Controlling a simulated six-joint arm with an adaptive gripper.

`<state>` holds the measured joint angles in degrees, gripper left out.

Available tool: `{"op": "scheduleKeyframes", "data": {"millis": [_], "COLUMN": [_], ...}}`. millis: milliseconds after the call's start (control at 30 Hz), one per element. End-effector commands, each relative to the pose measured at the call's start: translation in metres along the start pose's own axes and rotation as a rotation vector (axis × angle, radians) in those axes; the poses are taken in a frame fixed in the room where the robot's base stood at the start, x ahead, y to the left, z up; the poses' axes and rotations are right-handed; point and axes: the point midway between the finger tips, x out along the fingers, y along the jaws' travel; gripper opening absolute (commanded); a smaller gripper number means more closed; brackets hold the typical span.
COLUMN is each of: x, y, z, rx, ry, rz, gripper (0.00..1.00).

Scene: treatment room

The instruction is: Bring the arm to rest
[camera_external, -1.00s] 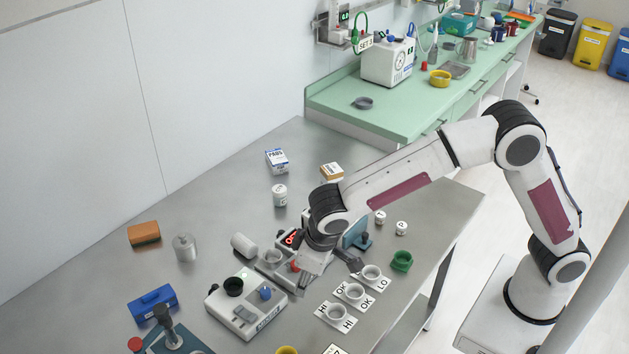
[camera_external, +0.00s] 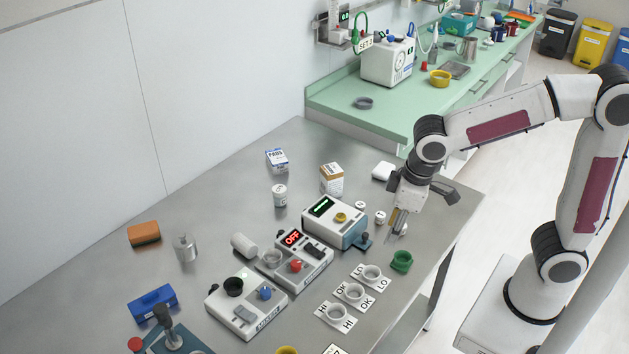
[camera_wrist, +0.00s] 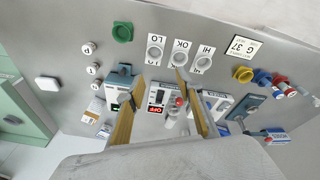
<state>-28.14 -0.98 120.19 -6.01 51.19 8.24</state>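My gripper (camera_external: 398,226) hangs above the right part of the steel table (camera_external: 225,195), fingers pointing down. In the wrist view its two yellowish fingers (camera_wrist: 159,78) stand apart with nothing held between them. The table devices show beyond the fingers there. The gripper is near the green ring-shaped holder (camera_external: 402,261) and the small white-capped bottles (camera_external: 380,218). I cannot tell its exact height above the table.
A white device with a green display (camera_external: 335,222), a device reading OFF (camera_external: 296,260) and another white device (camera_external: 246,302) stand mid-table. Cups sit on LO, OK and HI cards (camera_external: 354,292). A green counter (camera_external: 400,120) stands behind. The table's right edge is close to my gripper.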

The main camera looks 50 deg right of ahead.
Motion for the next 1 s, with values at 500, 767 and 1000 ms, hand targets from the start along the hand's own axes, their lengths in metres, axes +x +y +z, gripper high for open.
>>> {"op": "scheduleKeyframes", "data": {"millis": [500, 767, 1000], "x": [-0.033, -0.044, -0.053], "y": [0.047, 0.063, 0.076], "z": [0.082, 0.119, 0.148], "rx": [0.090, 0.166, 0.255], "ry": [0.063, 0.111, 0.169], "rz": [-0.017, -0.012, 0.004], "gripper": [0.36, 0.36, 0.36]}}
